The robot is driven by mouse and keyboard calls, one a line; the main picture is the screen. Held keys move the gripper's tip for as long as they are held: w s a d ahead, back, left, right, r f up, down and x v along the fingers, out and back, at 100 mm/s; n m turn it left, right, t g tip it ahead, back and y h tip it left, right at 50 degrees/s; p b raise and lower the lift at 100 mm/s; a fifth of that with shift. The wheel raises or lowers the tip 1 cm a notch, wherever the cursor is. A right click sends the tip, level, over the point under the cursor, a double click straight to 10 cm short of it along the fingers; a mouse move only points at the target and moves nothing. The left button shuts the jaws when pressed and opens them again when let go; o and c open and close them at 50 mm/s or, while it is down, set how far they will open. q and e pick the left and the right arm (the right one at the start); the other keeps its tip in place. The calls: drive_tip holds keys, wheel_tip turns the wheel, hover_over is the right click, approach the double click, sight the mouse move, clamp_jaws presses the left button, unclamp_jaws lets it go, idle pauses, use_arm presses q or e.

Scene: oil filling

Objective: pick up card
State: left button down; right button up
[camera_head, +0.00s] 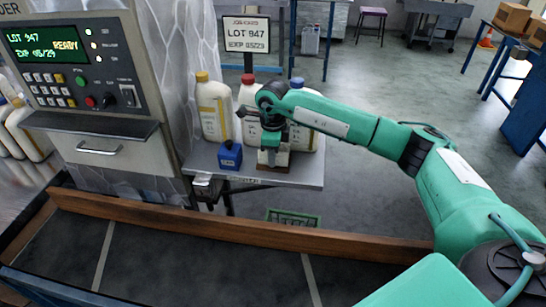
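A white job card (247,34) reading "LOT 947 EXP 05/23" stands upright on a dark post behind the small grey table. My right gripper (272,147) comes in from the right and points down over the table, well below the card. It is at a small brown and white block (273,160) on the tabletop; I cannot tell whether its fingers hold it or only stand over it. The fingers are small and partly hidden by the wrist. No loose card is clearly visible on the table. My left gripper is not in view.
Bottles with yellow (213,108), red (248,92) and blue (297,83) caps stand behind the gripper. A small blue container (230,156) is just left of it. A machine (85,90) with a lit display stands left. A dark conveyor (200,265) with a wooden rail runs in front.

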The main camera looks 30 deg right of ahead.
drive_tip(key=shift+f, duration=0.3)
clamp_jaws()
